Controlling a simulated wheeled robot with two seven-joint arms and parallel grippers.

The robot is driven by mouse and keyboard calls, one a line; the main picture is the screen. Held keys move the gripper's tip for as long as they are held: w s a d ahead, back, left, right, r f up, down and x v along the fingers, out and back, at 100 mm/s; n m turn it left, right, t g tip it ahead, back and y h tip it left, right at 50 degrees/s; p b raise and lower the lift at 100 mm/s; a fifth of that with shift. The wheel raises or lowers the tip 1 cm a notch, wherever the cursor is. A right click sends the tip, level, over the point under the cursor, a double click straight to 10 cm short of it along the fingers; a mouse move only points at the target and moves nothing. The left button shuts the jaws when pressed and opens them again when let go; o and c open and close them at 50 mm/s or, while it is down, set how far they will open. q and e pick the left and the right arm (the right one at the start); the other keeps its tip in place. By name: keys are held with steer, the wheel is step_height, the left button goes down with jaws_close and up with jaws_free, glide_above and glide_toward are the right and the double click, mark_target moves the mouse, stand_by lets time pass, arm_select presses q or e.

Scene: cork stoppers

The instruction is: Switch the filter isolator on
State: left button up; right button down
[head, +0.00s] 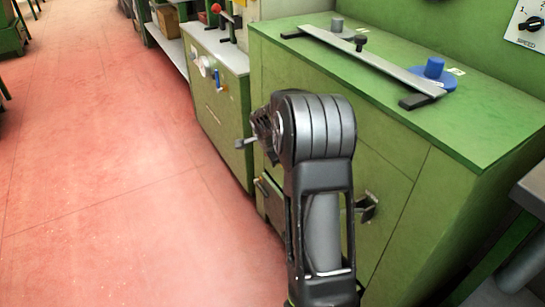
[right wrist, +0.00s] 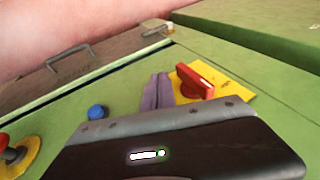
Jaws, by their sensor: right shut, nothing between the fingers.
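A red rotary handle (right wrist: 195,82) on a yellow plate (right wrist: 238,90) shows in the right wrist view, on the green cabinet front; it looks like an isolator switch, and no label is readable. My right gripper (right wrist: 157,92) is shut and empty, its fingers just left of the red handle; I cannot tell whether they touch it. My left gripper is not in view.
A blue button (right wrist: 97,112) and a red knob on a yellow disc (right wrist: 18,155) sit left of the fingers. On the cabinet top lie a metal bar (head: 370,62) and a blue knob on a disc (head: 434,68). Metal handles stick out of the cabinet front. The red floor (head: 120,180) at left is clear.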

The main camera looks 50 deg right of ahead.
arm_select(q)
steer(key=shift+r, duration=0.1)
arm_select(e)
steer(key=shift+r, duration=0.2)
arm_select(q)
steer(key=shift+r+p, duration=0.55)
steer(key=shift+p, duration=0.05)
arm_select(e)
steer(key=shift+r, duration=0.7)
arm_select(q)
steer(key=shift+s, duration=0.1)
